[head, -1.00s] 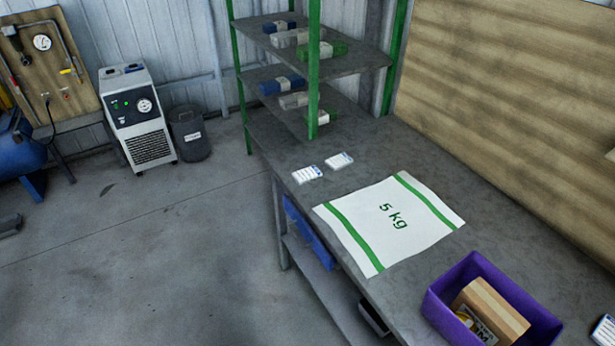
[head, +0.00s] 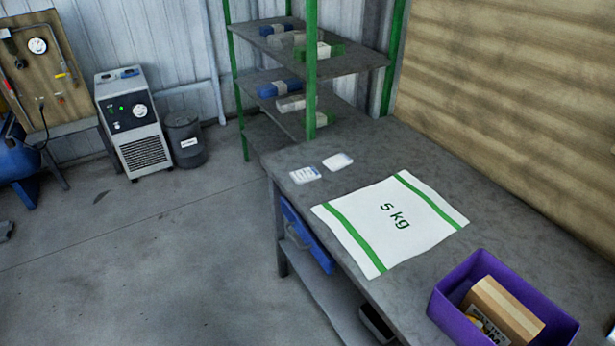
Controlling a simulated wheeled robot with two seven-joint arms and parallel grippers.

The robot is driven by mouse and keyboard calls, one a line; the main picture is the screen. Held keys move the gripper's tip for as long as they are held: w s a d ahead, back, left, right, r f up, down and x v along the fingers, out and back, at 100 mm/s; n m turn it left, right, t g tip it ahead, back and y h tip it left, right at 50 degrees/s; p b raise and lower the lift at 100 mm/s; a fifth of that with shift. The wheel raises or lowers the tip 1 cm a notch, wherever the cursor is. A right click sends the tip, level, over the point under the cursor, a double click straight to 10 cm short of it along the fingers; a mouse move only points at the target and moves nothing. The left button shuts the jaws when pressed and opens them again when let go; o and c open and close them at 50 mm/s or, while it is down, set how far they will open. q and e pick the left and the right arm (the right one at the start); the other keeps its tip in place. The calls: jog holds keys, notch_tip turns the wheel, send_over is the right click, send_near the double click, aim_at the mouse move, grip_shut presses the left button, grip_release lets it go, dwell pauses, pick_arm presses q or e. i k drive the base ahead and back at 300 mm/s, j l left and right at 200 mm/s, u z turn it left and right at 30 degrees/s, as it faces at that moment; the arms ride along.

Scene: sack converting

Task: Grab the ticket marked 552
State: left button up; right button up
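Two small white tickets lie flat on the grey workbench near the shelf rack. The left ticket (head: 305,174) has blue print and sits close to the bench's left edge. The right ticket (head: 338,161) looks nearly blank from here. The numbers on both are too small to read, so I cannot tell which is marked 552. A sliver of something white and blue (head: 611,338) shows at the right picture edge, mostly cut off. Neither of my grippers is in view.
A white sack marked 5 kg (head: 390,222) lies flat on the workbench (head: 480,190). A purple bin (head: 455,318) holding a cardboard box (head: 505,308) stands at the front right. A green-post shelf rack (head: 311,90) stands at the far end. Open floor lies left.

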aim_at(301, 176)
jog(key=i+j+z, duration=0.1)
jog(key=z, duration=0.6)
jog(key=i+j+z, duration=0.2)
jog(key=j, duration=0.15)
jog(key=j+z, duration=0.15)
jog(key=j, duration=0.2)
jog(key=j+z, duration=0.2)
jog(key=j, duration=0.15)
jog(key=i+j, duration=0.1)
jog(key=j, duration=0.3)
jog(key=i+j, duration=0.1)
jog(key=j, duration=0.7)
jog(key=i+z, duration=0.05)
